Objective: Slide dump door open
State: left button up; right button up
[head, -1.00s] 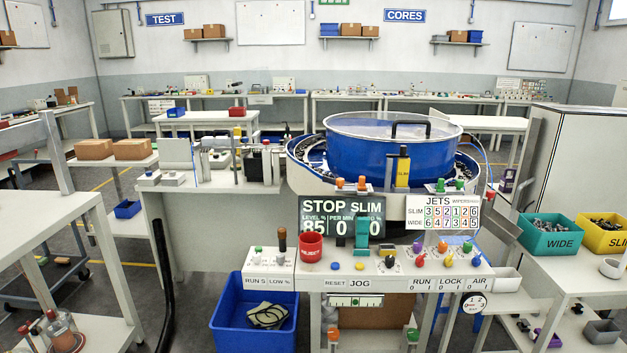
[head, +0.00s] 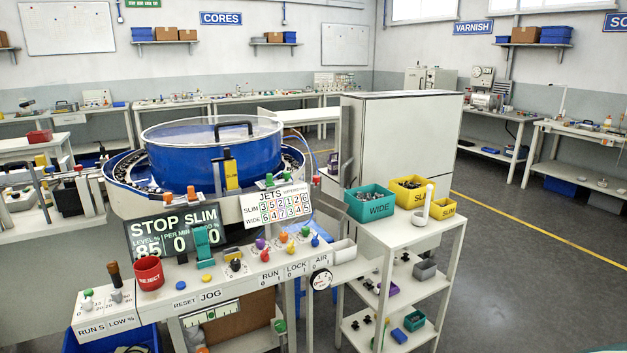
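The blue feeder bowl (head: 212,158) with a clear lid stands on a white round base at the left of the head view. A black handle (head: 234,127) rises at its top. A yellow SLIM plate (head: 231,173) with a black top stands at the front of the bowl. I cannot tell which part is the dump door, or whether it is open. The control panel in front carries a screen (head: 172,233) reading STOP SLIM, a teal upright part (head: 203,243), a red REJECT cup (head: 149,272) and several coloured knobs. Neither of my grippers shows.
A white shelf cart (head: 401,238) stands right of the panel with a teal WIDE bin (head: 369,203) and yellow SLIM bin (head: 411,191). A tall white cabinet (head: 398,140) stands behind it. A blue bin (head: 85,343) is below the panel. The floor at right (head: 530,265) is clear.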

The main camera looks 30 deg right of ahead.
aim_at(315, 178)
jog(key=z, duration=0.3)
jog(key=i+l+z, duration=0.15)
jog(key=l+z, duration=0.2)
jog(key=i+l+z, duration=0.45)
jog(key=z, duration=0.2)
